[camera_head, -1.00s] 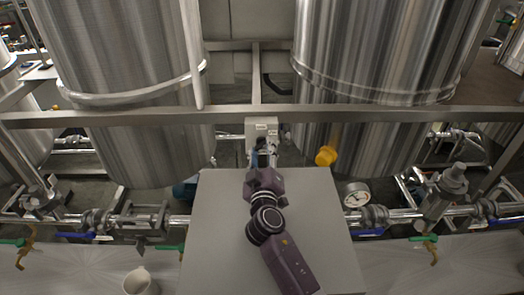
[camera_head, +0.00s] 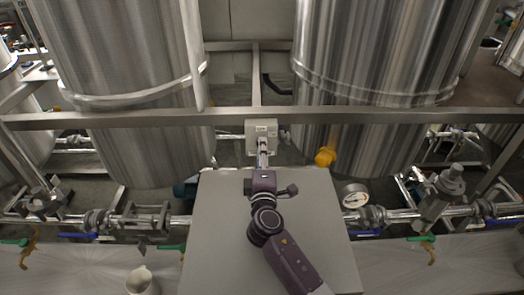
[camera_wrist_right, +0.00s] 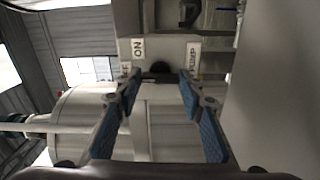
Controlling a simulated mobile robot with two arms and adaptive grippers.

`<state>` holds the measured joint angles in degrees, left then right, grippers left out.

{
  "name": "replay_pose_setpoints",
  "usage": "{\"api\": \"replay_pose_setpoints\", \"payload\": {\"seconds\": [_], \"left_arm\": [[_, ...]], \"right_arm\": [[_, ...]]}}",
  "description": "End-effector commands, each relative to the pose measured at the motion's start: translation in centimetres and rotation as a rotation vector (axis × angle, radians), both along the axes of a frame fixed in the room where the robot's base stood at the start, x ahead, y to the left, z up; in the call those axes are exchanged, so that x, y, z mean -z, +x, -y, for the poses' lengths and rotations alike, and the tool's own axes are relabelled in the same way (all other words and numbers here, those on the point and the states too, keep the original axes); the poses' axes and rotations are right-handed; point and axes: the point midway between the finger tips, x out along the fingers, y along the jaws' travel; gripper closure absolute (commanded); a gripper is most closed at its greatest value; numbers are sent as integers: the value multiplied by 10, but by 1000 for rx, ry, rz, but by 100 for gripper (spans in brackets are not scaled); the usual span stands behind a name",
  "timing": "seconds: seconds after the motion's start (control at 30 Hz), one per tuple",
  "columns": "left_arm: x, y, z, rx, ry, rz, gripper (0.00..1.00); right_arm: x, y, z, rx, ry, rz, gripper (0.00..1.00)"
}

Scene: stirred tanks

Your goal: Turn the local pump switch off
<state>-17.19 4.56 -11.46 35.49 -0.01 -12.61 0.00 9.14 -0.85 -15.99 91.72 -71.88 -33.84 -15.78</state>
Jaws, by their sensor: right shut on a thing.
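The local pump switch is a pale box (camera_head: 262,130) on the frame rail between the two tanks. In the right wrist view its face (camera_wrist_right: 152,22) carries ON and PUMP labels and a partly hidden OFF label. A dark knob (camera_wrist_right: 160,70) shows between the fingertips. My right gripper (camera_head: 262,150) reaches up to the box from below; its blue-padded fingers (camera_wrist_right: 160,90) stand on either side of the knob, shut on it. The fingers cover part of the knob, and I cannot tell which label it points to. My left gripper is not in view.
The steel rail (camera_head: 380,115) crosses behind the box. A grey panel (camera_head: 215,235) lies under my right arm. A yellow part (camera_head: 325,156) and a gauge (camera_head: 355,195) are to the right. A white jug (camera_head: 140,281) stands at the lower left.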

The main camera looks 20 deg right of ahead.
Motion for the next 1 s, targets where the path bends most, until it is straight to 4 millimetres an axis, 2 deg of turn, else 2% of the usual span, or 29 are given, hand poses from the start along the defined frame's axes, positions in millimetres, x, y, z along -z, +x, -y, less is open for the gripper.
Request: {"api": "replay_pose_setpoints", "payload": {"seconds": [0.23,0.7,0.73,0.9,1.0], "left_arm": [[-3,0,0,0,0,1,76],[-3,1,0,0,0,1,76],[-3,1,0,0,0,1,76],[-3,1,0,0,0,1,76],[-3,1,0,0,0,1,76]], "right_arm": [[0,0,0,-1,-66,-20,88],[1,0,-1,-1,-80,-24,88],[1,0,-1,-1,-80,-24,63],[1,0,0,-1,-79,-24,46],[1,0,0,-1,-79,-24,46]]}}
